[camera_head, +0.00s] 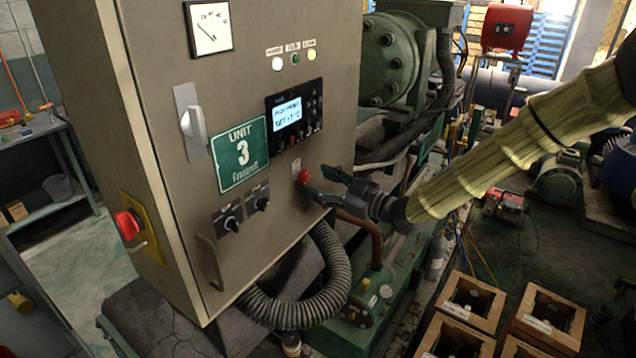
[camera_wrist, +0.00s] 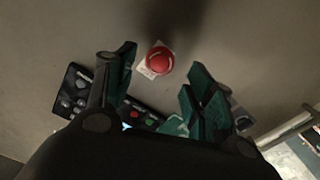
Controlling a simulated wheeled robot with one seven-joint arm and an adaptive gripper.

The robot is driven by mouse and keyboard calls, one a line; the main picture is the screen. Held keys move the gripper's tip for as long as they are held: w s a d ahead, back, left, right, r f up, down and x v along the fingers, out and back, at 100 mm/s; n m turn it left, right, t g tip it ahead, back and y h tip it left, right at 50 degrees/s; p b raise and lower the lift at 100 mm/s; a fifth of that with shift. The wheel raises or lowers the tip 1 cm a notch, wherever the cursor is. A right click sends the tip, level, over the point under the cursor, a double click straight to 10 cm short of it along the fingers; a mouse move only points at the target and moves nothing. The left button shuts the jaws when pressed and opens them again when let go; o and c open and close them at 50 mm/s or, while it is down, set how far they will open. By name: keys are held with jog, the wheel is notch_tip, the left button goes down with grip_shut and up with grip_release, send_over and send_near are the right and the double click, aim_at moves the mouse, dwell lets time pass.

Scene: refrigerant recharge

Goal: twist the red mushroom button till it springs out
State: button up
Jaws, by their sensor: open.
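The red mushroom button (camera_head: 304,176) sits on the front of the grey control cabinet, below and right of the green Unit 3 plate. In the wrist view the red button (camera_wrist: 160,59) shows whole, with a small white label beside it. My gripper (camera_head: 322,182) is at the cabinet front, just right of the button. In the wrist view my gripper (camera_wrist: 162,80) has its green-tipped fingers spread wide, and the button lies between and beyond them. Nothing is held. I cannot tell whether a finger touches the panel.
A ribbed hose (camera_head: 300,308) curves below. Wooden crates (camera_head: 470,303) stand lower right.

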jog(key=v, duration=0.5)
jog(key=shift+s+d, duration=0.1)
dwell(0.3)
jog(key=s+d+f+m+g+h+b, duration=0.1)
jog(key=s+f+m+h+b, duration=0.3)
jog(key=f, duration=0.8)
jog(key=s+d+f+m+g+h+p, duration=0.1)
jog(key=s+f+m, duration=0.1)
jog(key=s+f, duration=0.65)
jog(key=s+d+f+m+g+h+b, duration=0.1)
jog(key=s+f+m+h+b, duration=0.15)
jog(key=f, duration=1.15)
jog(key=s+d+f+m+g+h+b, duration=0.1)
jog(key=s+d+f, duration=0.3)
jog(key=s, duration=0.6)
jog(key=s+d+f+m+g+h+b, duration=0.1)
jog(key=s+d+f+m+g+h, duration=0.2)
jog(key=s+f, duration=0.5)
jog(key=s+d+f+m+g+h+b, duration=0.1)
jog(key=s+d+f+m+g+h, duration=0.2)
jog(key=s, duration=1)
notch_tip(320, 180, down, 4)
jog(key=shift+d+f+g, duration=0.1)
jog(key=shift+d+g, duration=0.2)
jog(key=shift+d, duration=0.7)
jog(key=shift+w, duration=0.1)
